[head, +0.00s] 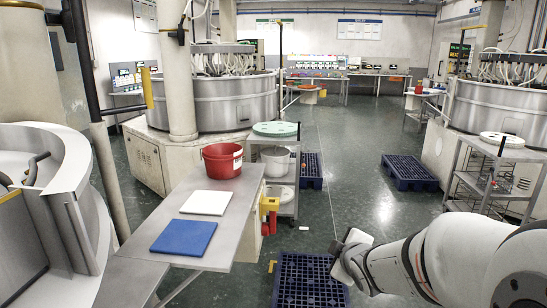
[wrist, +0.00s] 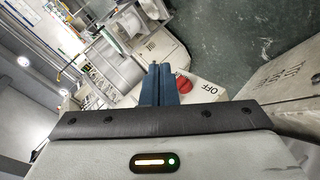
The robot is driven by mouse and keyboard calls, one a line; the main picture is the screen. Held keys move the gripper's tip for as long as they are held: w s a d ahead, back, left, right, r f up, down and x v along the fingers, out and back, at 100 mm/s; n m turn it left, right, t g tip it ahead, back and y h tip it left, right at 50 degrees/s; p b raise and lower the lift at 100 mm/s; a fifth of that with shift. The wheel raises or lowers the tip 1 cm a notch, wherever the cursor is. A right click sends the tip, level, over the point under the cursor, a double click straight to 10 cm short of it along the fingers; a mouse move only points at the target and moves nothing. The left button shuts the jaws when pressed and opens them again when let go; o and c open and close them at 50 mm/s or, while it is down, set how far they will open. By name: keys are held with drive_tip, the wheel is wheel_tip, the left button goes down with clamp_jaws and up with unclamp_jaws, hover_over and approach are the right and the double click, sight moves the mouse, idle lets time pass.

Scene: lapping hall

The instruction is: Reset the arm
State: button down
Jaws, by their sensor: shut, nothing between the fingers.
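My arm (head: 440,260) reaches in from the lower right of the head view, stretched low toward the middle of the picture. Its wrist end (head: 352,252) hangs above the floor near a dark blue pallet. In the wrist view my gripper (wrist: 160,68) shows two dark blue fingers pressed together, shut with nothing between them. Past the fingers, a red knob (wrist: 184,82) sits on a pale panel marked OFF; I cannot tell how far off it is.
A grey table (head: 180,256) at left holds a red bucket (head: 222,160), a white board (head: 206,202) and a blue board (head: 183,237). Blue pallets (head: 308,280) lie on the floor. The middle aisle (head: 345,150) is largely clear.

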drive_tip(key=s+r+m+g+p, duration=0.1)
drive_tip(key=s+m+g, duration=0.3)
drive_tip(key=s, duration=0.7)
drive_tip(key=s+a+r+m+g+p, duration=0.1)
drive_tip(key=s+r+m+g+p, duration=0.1)
drive_tip(key=s+m+g, duration=0.3)
drive_tip(key=s+m+p, duration=0.1)
drive_tip(key=s+m, duration=0.2)
drive_tip(key=s, duration=0.4)
drive_tip(key=shift+r+m+h, duration=0.25)
drive_tip(key=shift+m+h, duration=0.15)
